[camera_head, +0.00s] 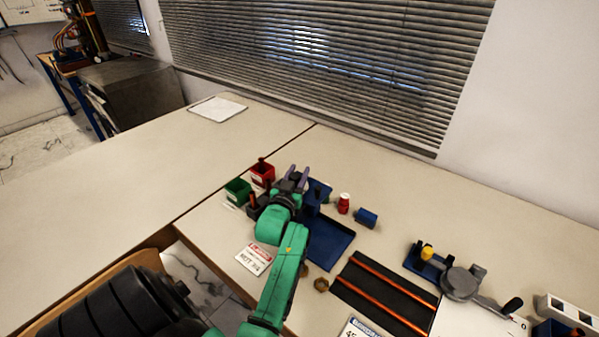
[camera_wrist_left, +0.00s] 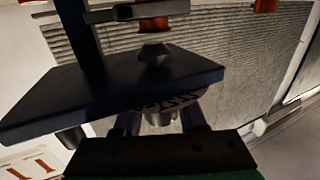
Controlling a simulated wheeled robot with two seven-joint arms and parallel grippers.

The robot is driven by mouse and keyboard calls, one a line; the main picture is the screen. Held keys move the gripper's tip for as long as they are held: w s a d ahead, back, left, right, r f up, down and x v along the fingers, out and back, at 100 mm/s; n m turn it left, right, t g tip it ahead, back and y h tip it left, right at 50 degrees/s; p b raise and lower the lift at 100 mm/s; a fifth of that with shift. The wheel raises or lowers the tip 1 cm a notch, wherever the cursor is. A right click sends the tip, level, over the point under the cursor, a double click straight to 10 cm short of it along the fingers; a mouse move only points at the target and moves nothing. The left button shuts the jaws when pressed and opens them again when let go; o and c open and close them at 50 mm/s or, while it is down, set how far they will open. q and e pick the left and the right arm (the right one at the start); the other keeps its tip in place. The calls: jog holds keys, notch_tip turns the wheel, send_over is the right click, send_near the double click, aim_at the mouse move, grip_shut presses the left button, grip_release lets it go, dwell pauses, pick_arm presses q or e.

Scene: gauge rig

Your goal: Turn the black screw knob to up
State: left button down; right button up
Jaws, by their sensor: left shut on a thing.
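My left gripper (camera_head: 292,174) is over the blue stand (camera_head: 319,188) at the back of the workbench. In the left wrist view, its two dark fingers (camera_wrist_left: 162,122) reach up under the stand's blue plate (camera_wrist_left: 115,92). They are shut on a round dark part with pale markings (camera_wrist_left: 172,103), which looks like the black screw knob. The plate and fingers cover much of it, so I cannot tell which way it is turned. A red-orange part (camera_wrist_left: 152,24) on a dark neck stands above the plate. My right gripper is not in view.
A red bin (camera_head: 262,176) and green bin (camera_head: 237,191) stand left of the gripper. A red jar (camera_head: 343,204) and blue block (camera_head: 366,218) stand to the right. The bench behind them is clear.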

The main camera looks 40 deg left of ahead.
pick_arm(q)
jog(key=shift+y, duration=0.3)
jog(key=shift+c, duration=2.4)
grip_release()
jog(key=shift+a, duration=0.1)
jog(key=shift+s+f, duration=0.1)
